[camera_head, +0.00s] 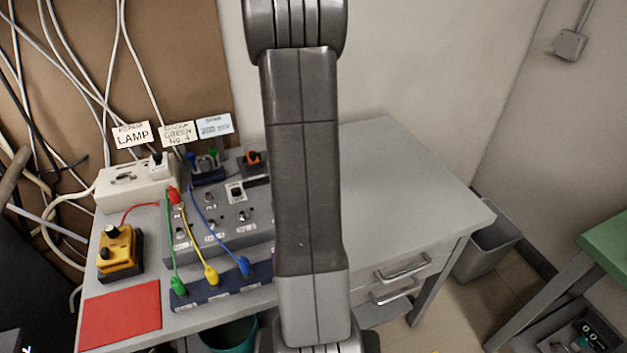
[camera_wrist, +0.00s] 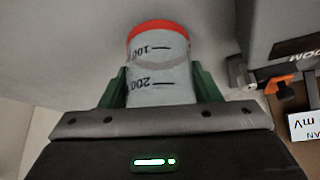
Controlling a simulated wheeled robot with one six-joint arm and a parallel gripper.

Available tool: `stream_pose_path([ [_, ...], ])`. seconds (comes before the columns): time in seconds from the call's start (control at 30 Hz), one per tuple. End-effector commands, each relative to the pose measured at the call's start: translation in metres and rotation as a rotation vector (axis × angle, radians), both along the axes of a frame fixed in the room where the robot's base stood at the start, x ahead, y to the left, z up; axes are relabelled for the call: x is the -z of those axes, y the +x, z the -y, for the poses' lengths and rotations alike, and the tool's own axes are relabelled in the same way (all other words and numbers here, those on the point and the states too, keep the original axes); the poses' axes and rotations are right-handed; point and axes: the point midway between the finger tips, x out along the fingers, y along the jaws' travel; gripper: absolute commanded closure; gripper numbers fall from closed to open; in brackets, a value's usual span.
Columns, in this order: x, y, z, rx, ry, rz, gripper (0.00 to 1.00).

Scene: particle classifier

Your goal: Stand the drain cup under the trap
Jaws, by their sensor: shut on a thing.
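The drain cup, which I take to be the pale cup with a red rim and printed 100 and 200 marks (camera_wrist: 160,70), is in the wrist view. My gripper (camera_wrist: 160,88) is shut on it, with a green finger on each side. The marks appear upside down in this picture. What lies below the cup is not clear. I cannot make out the trap for certain in either view. In the head view my arm crosses the middle, and my gripper and the cup do not show.
In the wrist view, a fitting with an orange part (camera_wrist: 272,85) is right of the cup. The head view shows a grey bench (camera_head: 400,170), clear on its right. On its left are a control box (camera_head: 215,215), a yellow box (camera_head: 119,251) and a red mat (camera_head: 120,315).

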Motion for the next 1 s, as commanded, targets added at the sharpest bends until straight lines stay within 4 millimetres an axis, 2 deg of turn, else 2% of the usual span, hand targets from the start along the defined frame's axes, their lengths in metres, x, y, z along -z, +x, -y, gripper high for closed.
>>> stream_pose_path([
  [0.03,0.0113,-0.0001,0.0003,-0.001,0.000,0.000,0.66],
  [0.1,0.0146,0.0000,0.0003,0.000,0.000,0.000,0.66],
  [0.37,0.0126,0.0001,0.0001,0.000,0.000,0.000,0.66],
  [0.53,0.0179,0.0001,0.0000,0.000,0.000,0.000,0.66],
  [0.57,0.0162,0.0002,0.0000,0.000,0.000,0.000,0.37],
  [0.63,0.0159,0.0001,0.0001,0.000,0.000,0.000,0.23],
  [1.0,0.0128,0.0001,0.0001,-0.001,0.000,0.000,0.21],
])
